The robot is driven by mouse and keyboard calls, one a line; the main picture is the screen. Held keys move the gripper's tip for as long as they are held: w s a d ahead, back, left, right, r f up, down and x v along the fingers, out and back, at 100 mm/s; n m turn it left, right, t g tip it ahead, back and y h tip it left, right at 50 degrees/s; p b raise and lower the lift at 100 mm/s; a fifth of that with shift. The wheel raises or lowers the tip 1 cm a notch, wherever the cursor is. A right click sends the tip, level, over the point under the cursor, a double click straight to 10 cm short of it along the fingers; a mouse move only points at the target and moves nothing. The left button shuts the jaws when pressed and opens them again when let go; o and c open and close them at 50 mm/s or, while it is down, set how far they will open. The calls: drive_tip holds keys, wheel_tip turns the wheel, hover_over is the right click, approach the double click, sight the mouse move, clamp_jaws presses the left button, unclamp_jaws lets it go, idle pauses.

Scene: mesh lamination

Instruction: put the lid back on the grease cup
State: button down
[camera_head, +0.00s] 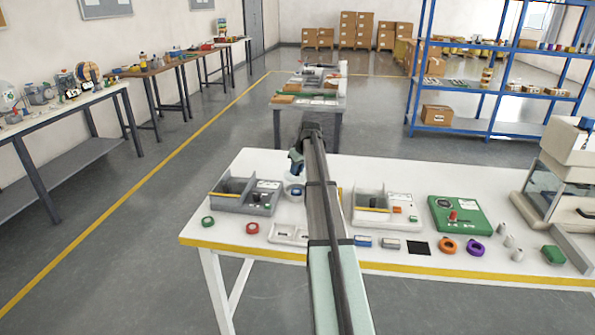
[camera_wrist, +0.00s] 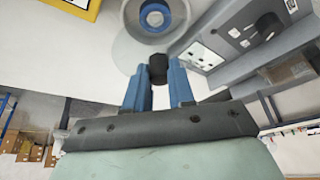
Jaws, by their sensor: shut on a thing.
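My gripper (camera_wrist: 159,66) shows blue fingers shut on a small black knob-like piece (camera_wrist: 158,72), which I take to be the lid's handle. In the wrist view a round whitish cup with a blue ring (camera_wrist: 152,8) lies just beyond the fingertips. A pale translucent disc surrounds it; I cannot tell whether this is the lid or part of the cup. In the head view the gripper (camera_head: 296,163) is above the whitish cup (camera_head: 293,192) on the white table. My arm hides part of this spot, and contact between lid and cup cannot be judged.
A grey divided tray (camera_head: 228,208) stands just left of the cup. A second tray (camera_head: 372,218) and a green box (camera_head: 458,214) are to the right.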

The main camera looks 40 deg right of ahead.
sight(299, 176)
drive_tip(key=shift+f, duration=3)
drive_tip(key=shift+f, duration=0.15)
drive_tip(key=c, duration=0.9)
unclamp_jaws()
drive_tip(key=shift+o, duration=0.6)
drive_tip(key=o, duration=0.4)
drive_tip(key=shift+r, duration=3.5)
